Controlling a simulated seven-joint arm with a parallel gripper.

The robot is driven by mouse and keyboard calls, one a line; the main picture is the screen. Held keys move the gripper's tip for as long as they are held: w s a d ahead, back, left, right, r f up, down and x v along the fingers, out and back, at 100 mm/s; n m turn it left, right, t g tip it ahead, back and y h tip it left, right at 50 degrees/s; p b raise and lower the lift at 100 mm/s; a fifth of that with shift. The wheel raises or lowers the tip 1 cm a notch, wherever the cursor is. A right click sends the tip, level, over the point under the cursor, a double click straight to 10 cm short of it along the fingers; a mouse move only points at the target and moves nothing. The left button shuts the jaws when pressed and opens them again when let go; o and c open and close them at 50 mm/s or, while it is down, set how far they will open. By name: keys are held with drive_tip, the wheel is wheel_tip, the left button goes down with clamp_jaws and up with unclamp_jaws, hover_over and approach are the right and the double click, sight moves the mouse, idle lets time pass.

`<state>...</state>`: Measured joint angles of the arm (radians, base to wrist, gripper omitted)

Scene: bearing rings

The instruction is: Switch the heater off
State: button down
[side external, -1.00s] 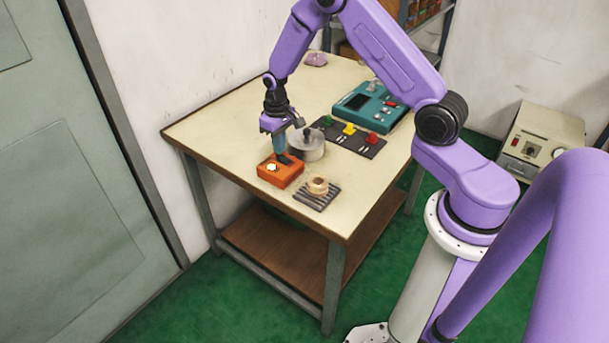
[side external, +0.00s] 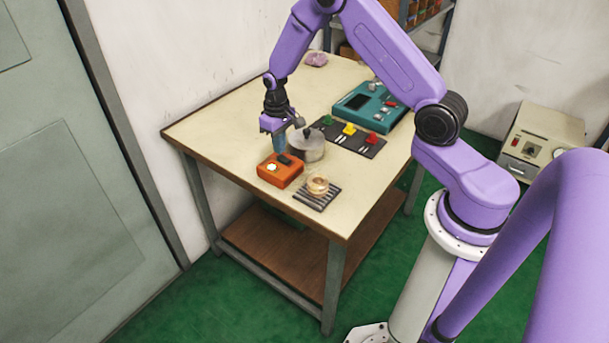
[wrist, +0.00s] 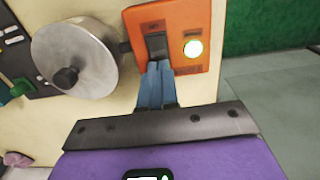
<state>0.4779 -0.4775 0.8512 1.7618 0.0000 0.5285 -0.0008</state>
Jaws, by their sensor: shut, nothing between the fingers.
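The orange switch box (side external: 281,173) sits near the table's front left edge. It carries a black rocker switch (wrist: 156,45) and a round lamp (wrist: 193,48), which glows bright with a greenish rim in the wrist view. My gripper (side external: 279,150) is shut and empty, just above and behind the box in the side view. In the wrist view its blue fingertips (wrist: 159,68) show right at the near end of the rocker. I cannot tell whether they touch it. A grey metal cylinder with a dark knob (side external: 307,147) stands beside the box.
A ring (side external: 317,184) rests on a dark ribbed rack (side external: 316,198) right of the box. A dark panel with green, yellow and red pieces (side external: 347,135) and a teal device (side external: 370,104) lie behind. The table's left side (side external: 215,127) is clear.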

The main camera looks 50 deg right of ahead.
sight(280, 157)
drive_tip(key=shift+f, duration=0.9)
idle(1.0)
drive_tip(key=shift+r, duration=0.1)
drive_tip(key=shift+r, duration=3.4)
drive_tip(key=shift+a+r, duration=0.1)
drive_tip(key=shift+a, duration=0.05)
drive_tip(key=s+a+r+n, duration=0.6)
drive_tip(key=s+a+r, duration=0.4)
drive_tip(key=s+a, duration=0.4)
drive_tip(key=s+d+r+n, duration=0.1)
drive_tip(key=s+r+n, duration=0.1)
drive_tip(key=s, duration=0.8)
drive_tip(key=s+d+r+n, duration=0.1)
drive_tip(key=s+n, duration=0.3)
drive_tip(key=s, duration=0.7)
drive_tip(key=shift+d+r+n, duration=0.3)
drive_tip(key=shift+d+r, duration=0.1)
drive_tip(key=shift+r, duration=0.25)
